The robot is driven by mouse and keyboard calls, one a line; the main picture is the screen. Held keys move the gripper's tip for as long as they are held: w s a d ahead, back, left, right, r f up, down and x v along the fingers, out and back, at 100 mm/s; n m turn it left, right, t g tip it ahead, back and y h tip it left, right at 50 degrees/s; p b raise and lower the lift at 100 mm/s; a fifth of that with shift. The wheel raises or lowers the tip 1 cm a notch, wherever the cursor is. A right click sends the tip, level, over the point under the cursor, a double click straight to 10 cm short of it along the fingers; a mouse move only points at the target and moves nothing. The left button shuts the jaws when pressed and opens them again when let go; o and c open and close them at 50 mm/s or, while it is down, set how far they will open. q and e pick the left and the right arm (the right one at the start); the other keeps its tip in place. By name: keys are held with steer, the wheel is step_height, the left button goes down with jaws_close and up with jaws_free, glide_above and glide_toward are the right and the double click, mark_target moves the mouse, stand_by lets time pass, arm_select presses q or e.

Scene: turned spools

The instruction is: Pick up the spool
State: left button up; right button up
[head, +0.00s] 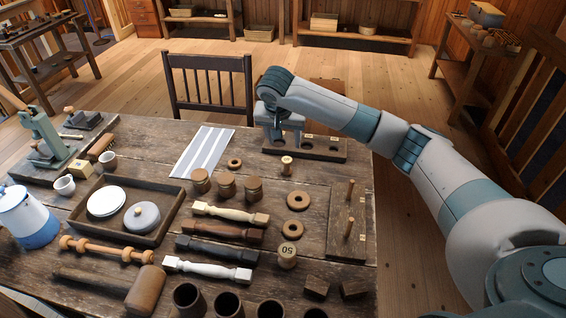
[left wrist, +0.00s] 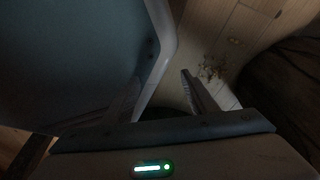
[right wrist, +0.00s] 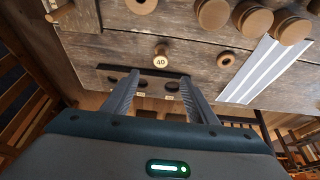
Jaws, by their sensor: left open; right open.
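A small turned wooden spool (head: 287,166) stands upright near the back right of the table, in front of a dark holed board (head: 335,152). In the right wrist view this spool (right wrist: 160,53) shows the number 40 on its pale top. A second spool (head: 287,257), marked 50, stands nearer the front. My right gripper (head: 284,138) is open and empty over the holed board, just behind the 40 spool. In the right wrist view the spool appears just beyond the open fingertips, apart from them. My left gripper (left wrist: 162,80) is open and empty, away from the spools.
Lidded wooden jars (head: 226,186) and turned legs (head: 230,213) lie to the left. A striped cloth (head: 203,152) lies behind them. A chair (head: 212,85) stands behind the table.

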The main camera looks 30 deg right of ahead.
steer(key=p, duration=0.2)
glide_toward(287, 161)
steer(key=x, duration=0.6)
steer(key=shift+d, duration=0.1)
steer(key=shift+w+d+f, duration=0.1)
steer(key=shift+w+f, duration=0.05)
steer(key=shift+f, duration=0.3)
arm_select(q)
steer(key=s+a+g, duration=0.1)
steer(key=s+a, duration=0.1)
steer(key=s, duration=0.4)
steer(key=shift+s+a+r+g+y, duration=0.3)
steer(key=shift+s+a+r+g, duration=0.05)
steer(key=shift+r+g, duration=0.05)
steer(key=shift+p, duration=0.35)
arm_select(e)
steer(key=shift+f, duration=0.15)
